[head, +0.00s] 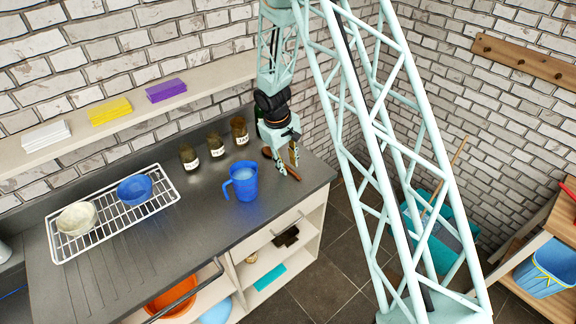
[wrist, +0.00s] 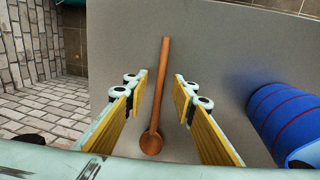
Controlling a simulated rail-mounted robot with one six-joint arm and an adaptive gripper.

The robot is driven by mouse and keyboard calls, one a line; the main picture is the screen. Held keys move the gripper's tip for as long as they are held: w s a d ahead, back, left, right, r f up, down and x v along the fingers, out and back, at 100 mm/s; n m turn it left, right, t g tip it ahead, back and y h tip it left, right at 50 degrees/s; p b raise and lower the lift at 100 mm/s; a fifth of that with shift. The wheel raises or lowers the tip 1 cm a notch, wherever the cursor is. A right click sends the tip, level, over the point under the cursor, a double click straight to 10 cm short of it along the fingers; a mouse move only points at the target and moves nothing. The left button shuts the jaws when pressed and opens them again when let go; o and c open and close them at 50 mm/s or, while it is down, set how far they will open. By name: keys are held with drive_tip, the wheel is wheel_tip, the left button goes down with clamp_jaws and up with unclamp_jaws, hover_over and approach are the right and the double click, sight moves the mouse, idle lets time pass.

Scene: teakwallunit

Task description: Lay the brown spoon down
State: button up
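The brown spoon (head: 267,152) lies near the right end of the dark counter, beside the blue mug. In the wrist view the spoon (wrist: 158,95) runs lengthwise between my fingers, its handle pointing away and its round bowl toward my palm. It appears to rest on the counter top. My gripper (head: 287,171) is low over the counter at the spoon. Its two yellow-padded fingers (wrist: 161,88) are open, with a visible gap on each side of the spoon. In the head view the fingers partly hide the spoon.
The blue mug (head: 243,184) stands close left of my gripper; it shows at the right in the wrist view (wrist: 290,120). Several labelled jars (head: 216,147) stand along the back. A wire rack (head: 160,199) holds two bowls. The counter (head: 190,240) is clear in front of the mug.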

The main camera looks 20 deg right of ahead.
wheel_tip(320, 180, up, 12)
drive_tip(key=a, duration=0.2)
drive_tip(key=shift+s+f, duration=0.25)
drive_tip(key=shift+s, duration=0.2)
idle(0.8)
drive_tip(key=s+d+r+m+t+b, duration=0.1)
drive_tip(key=s+r+b, duration=0.2)
drive_tip(key=s+r, duration=0.8)
drive_tip(key=s+d+r+m+b, duration=0.1)
drive_tip(key=s+r+m+b, duration=0.1)
drive_tip(key=s+r, duration=0.95)
drive_tip(key=s+r+m+t+y+b, duration=0.1)
drive_tip(key=s+r+b, duration=0.1)
drive_tip(key=s, duration=1.2)
drive_tip(key=s+a+r+t+b, duration=0.1)
drive_tip(key=s+b, duration=0.2)
drive_tip(key=s, duration=1.1)
drive_tip(key=shift+a+r+m+y, duration=0.25)
drive_tip(key=shift+r+m+y, duration=0.15)
drive_tip(key=shift+w, duration=0.1)
